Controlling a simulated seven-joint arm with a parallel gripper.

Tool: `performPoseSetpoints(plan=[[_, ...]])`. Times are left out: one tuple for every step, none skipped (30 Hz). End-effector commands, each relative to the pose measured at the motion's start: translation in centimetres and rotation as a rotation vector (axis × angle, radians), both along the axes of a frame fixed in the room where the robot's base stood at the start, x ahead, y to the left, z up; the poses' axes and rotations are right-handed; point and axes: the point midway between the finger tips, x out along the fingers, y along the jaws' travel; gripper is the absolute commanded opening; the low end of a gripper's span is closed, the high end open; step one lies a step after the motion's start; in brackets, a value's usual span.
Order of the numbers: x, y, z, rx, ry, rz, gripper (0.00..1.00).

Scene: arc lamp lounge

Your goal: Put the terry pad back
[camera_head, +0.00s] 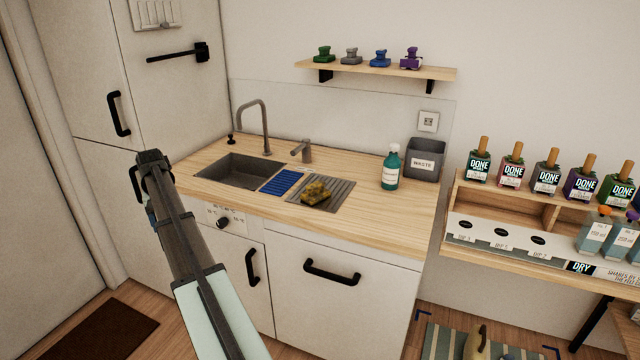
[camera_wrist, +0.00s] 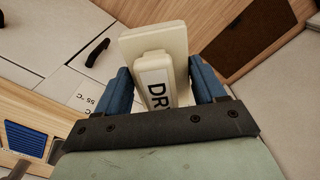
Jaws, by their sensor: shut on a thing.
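My gripper (camera_wrist: 166,78) is shut on a cream-coloured pad (camera_wrist: 152,45), which I take to be the terry pad. The pad has a flat plate and a narrower block bearing a white label that starts "DR". The blue fingers press it from both sides. In the head view my gripper (camera_head: 146,180) is at the left, in front of the tall cupboard, and my arm hides the pad there. A "DRY" label (camera_head: 580,267) is on the front of the wooden rack (camera_head: 470,255) at the right, far from my gripper.
The counter (camera_head: 390,225) holds a sink (camera_head: 238,172), a tap, a brown-yellow sponge (camera_head: 315,192), a green bottle (camera_head: 391,168) and a waste bin (camera_head: 425,160). A wall shelf (camera_head: 435,72) carries several coloured handled pieces. "DONE" bottles (camera_head: 511,172) line the rack's top. Dark mat (camera_head: 105,335) on the floor.

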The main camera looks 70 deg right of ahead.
Motion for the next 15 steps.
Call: performPoseSetpoints(plan=[[-0.2,-2.5,0.4,0.000,0.000,-0.034,0.41],[-0.4,-3.7,0.6,0.000,0.000,-0.051,0.41],[-0.8,-5.2,0.8,0.000,0.000,-0.075,0.41],[-1.1,-6.4,0.9,0.000,0.000,-0.092,0.41],[-1.5,-7.6,1.1,0.000,0.000,-0.111,0.41],[-1.9,-9.1,1.3,0.000,0.000,-0.135,0.41],[-2.3,-10.3,1.5,0.000,0.000,-0.153,0.41],[-2.7,-11.5,1.6,0.000,0.000,-0.170,0.41],[-3.3,-13.1,1.8,0.000,0.000,-0.194,0.41],[-3.7,-14.2,2.0,0.000,0.000,-0.211,0.41],[-4.2,-15.4,2.2,0.000,0.000,-0.230,0.41],[-4.8,-16.9,2.4,0.000,0.000,-0.254,0.41],[-5.4,-18.1,2.5,0.000,0.000,-0.272,0.41],[-5.9,-19.3,2.7,0.001,0.001,-0.290,0.41],[-6.6,-20.8,2.9,0.001,0.001,-0.314,0.41]])
